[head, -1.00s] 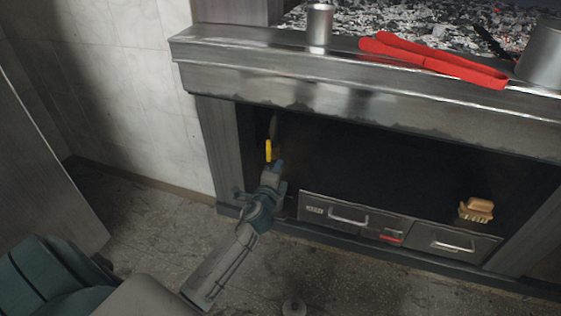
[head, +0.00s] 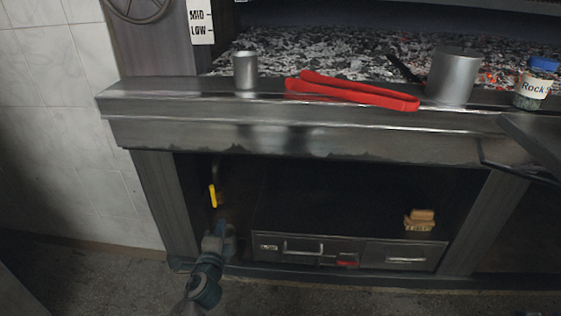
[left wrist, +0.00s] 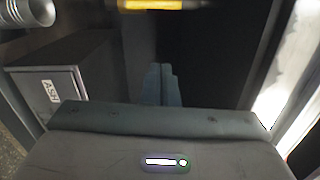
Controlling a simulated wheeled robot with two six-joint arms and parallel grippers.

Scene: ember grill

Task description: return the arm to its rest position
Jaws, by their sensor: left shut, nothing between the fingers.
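My left gripper (head: 222,232) is shut and empty at the left side of the dark opening under the grill. Its closed fingers also show in the left wrist view (left wrist: 165,85). A yellow-handled lever (head: 213,195) hangs just above the fingertips, apart from them in the head view. The yellow handle also shows at the top edge of the left wrist view (left wrist: 150,4). My right gripper is not in view.
A metal ledge (head: 300,133) overhangs the opening, with red tongs (head: 350,92), metal cans and a jar (head: 534,85) on it. Drawers (head: 300,248) sit low inside, with a tan block (head: 419,220) on top. The floor in front is clear.

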